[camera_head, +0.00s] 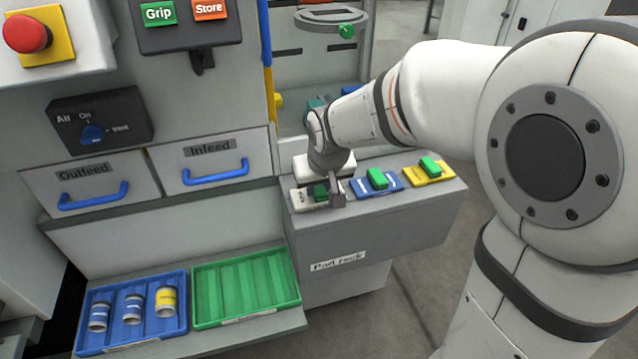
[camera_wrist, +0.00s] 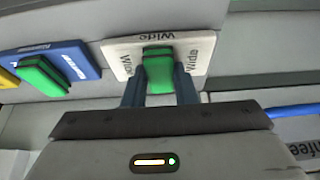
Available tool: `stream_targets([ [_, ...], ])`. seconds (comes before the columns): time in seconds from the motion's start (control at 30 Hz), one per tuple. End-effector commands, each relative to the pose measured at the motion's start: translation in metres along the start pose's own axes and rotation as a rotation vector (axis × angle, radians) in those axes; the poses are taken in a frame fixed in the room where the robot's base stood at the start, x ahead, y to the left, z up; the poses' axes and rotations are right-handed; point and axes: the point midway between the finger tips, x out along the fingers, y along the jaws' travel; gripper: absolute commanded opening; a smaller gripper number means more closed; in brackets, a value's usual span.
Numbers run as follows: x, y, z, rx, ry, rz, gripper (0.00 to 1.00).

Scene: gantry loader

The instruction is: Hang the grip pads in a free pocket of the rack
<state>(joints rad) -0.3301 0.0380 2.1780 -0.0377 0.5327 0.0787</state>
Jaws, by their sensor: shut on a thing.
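My gripper (camera_head: 328,197) is over the left end of the grey pad rack (camera_head: 400,225). It is shut on the green handle (camera_wrist: 158,68) of a white grip pad marked "Wide" (camera_wrist: 118,56), with one finger on each side of the handle. The white pad also shows in the head view (camera_head: 301,202), at the left end of the rack top; I cannot tell whether it rests fully in a pocket. A blue pad (camera_head: 360,189) and a yellow pad (camera_head: 441,175), each with a green handle, sit on the rack to its right.
Left of the rack are the Outfeed drawer (camera_head: 95,188) and Infeed drawer (camera_head: 210,163), both with blue handles. Below are a blue tray (camera_head: 150,281) with 3 cylindrical parts and an empty green tray (camera_head: 245,287). Open floor lies in front right of the rack.

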Motion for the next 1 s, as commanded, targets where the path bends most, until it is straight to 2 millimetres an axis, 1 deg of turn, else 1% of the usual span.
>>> stream_targets([
  [0.33, 0.001, 0.000, 0.000, 0.000, 0.001, 0.000, 0.00],
  [0.37, 0.001, 0.000, 0.000, 0.000, 0.001, 0.000, 0.27],
  [0.6, 0.001, 0.000, 0.000, 0.000, 0.001, 0.000, 0.46],
  [0.67, 0.001, 0.000, 0.000, 0.000, 0.000, 0.000, 0.50],
  [0.87, 0.001, 0.000, 0.001, 0.000, -0.002, 0.000, 0.50],
  [0.97, -0.004, 0.000, 0.001, 0.000, 0.000, 0.000, 0.50],
  [1.0, -0.009, 0.000, 0.000, 0.000, 0.001, 0.000, 0.50],
])
